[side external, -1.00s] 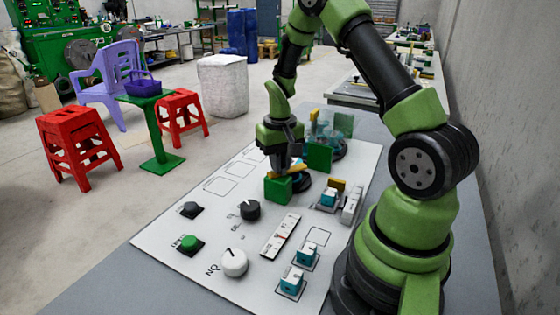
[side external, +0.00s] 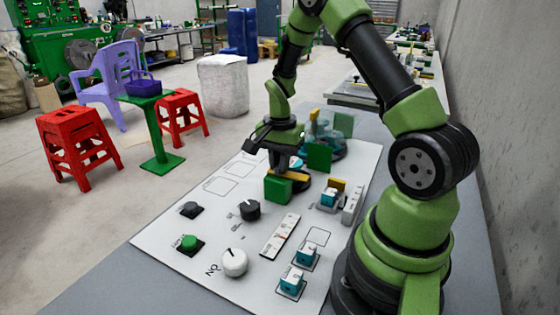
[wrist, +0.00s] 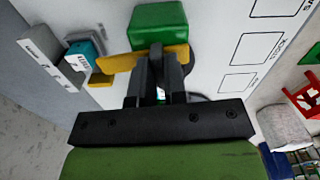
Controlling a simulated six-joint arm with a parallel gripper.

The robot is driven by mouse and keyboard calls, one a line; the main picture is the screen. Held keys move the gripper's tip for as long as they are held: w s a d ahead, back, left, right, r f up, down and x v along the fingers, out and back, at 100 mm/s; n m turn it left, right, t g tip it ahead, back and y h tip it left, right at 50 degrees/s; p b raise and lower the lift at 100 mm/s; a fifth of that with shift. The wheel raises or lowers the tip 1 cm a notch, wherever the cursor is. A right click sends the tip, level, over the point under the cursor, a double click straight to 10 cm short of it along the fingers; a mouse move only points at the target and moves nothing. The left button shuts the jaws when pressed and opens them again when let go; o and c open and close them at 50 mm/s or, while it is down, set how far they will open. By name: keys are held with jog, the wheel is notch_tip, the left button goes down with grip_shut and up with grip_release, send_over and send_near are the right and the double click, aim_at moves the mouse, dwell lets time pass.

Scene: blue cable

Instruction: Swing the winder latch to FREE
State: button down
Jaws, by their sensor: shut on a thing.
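The winder latch appears to be the yellow-orange bar (side external: 293,177) beside a green block (side external: 278,190) on the white panel. In the wrist view the bar (wrist: 122,63) runs across the picture, just below the green block (wrist: 158,22). My gripper (side external: 297,165) is over the bar. In the wrist view my gripper (wrist: 158,68) has its fingers close together on the bar, with the bar reaching out on both sides. A dark round base shows partly behind the fingers. No FREE marking is readable.
The white panel (side external: 170,244) carries a black knob (side external: 250,210), a white knob (side external: 234,262), a green button (side external: 188,243) and teal blocks (side external: 291,279). A small yellow piece (side external: 338,184) stands right of the latch. Green upright plates (side external: 319,157) stand behind it.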

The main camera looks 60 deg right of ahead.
jog(key=shift+m, duration=0.6)
jog(key=c, duration=1.2)
grip_release()
jog(key=shift+o, duration=0.2)
notch_tip(320, 180, up, 9)
jog(key=shift+r, duration=0.5)
